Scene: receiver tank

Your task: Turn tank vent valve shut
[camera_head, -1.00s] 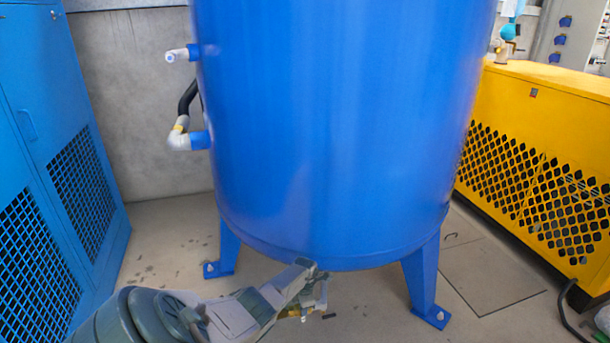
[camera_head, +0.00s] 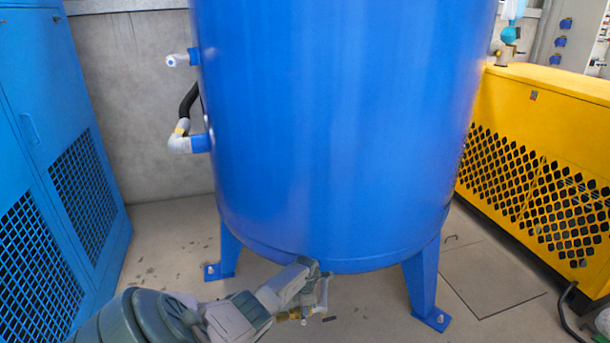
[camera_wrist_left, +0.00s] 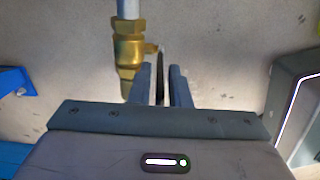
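The vent valve is a brass fitting (camera_wrist_left: 128,52) under a grey pipe in the left wrist view. It also shows as a small brass piece (camera_head: 290,315) below the tank (camera_head: 330,130) in the head view. A thin dark lever (camera_wrist_left: 160,68) beside the brass body lies between the fingers of my left gripper (camera_wrist_left: 161,72). Narrow gaps show on both sides of the lever, so the fingers look open around it. In the head view my left gripper (camera_head: 319,288) is under the tank's lower edge and partly hides the valve. My right gripper is out of view.
Blue tank legs (camera_head: 424,285) stand on both sides of the valve. A blue cabinet (camera_head: 55,160) is on the left and a yellow machine (camera_head: 540,150) on the right. The floor (camera_head: 370,305) between the legs is mostly clear.

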